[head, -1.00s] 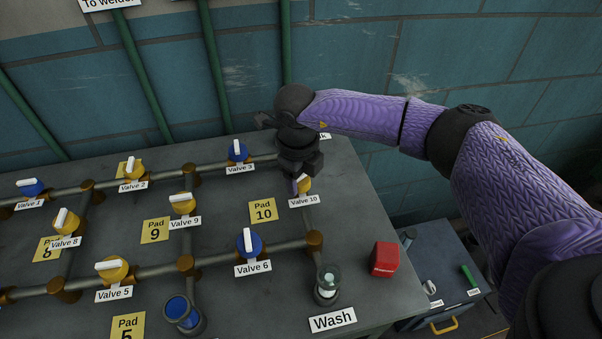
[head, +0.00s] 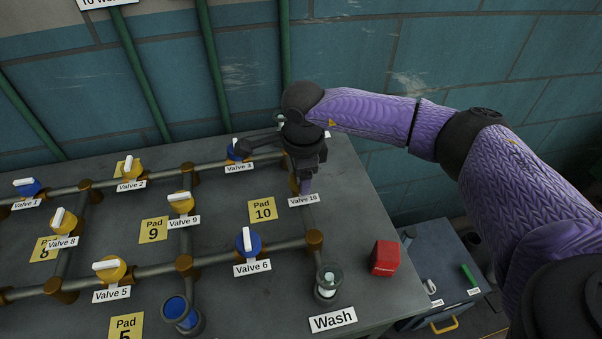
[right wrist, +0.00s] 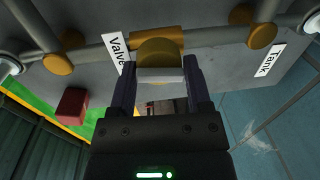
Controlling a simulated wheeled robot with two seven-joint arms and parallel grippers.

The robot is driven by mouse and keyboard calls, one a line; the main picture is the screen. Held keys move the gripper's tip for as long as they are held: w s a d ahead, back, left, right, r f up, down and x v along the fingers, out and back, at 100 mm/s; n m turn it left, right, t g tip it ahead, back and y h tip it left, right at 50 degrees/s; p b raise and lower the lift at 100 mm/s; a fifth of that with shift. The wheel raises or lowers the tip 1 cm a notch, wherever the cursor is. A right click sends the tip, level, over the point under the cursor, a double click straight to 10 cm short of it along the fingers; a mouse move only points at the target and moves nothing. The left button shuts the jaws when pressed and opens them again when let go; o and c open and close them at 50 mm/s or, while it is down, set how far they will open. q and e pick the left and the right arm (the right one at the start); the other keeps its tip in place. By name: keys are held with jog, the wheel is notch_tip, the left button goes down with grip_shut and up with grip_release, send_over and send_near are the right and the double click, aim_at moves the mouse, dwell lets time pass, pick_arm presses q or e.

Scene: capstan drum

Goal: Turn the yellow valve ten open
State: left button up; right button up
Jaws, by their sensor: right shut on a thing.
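The yellow valve ten (right wrist: 158,52) shows in the right wrist view as a round knob with a pale handle bar (right wrist: 160,76). The bar lies roughly along the pipe there. My right gripper (right wrist: 160,85) is shut on this handle, a finger at each end of the bar. In the head view my right gripper (head: 304,187) reaches down onto the valve from above and hides most of it. The label Valve 10 (head: 304,200) lies just in front of it. My left gripper is not in view.
Blue valve 3 (head: 234,153) stands left of my right wrist, and blue valve 6 (head: 248,242) nearer the front. Yellow valve 9 (head: 181,203) is further left. A red block (head: 385,258) and a glass fitting (head: 328,284) stand at the bench's right side. The wall is close behind.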

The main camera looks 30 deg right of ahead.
jog(key=shift+n, duration=0.9)
jog(key=o, duration=1.2)
jog(key=shift+o, duration=0.2)
notch_tip(320, 180, up, 10)
jog(key=p, duration=0.2)
jog(key=shift+s, duration=0.4)
jog(key=shift+f, duration=0.1)
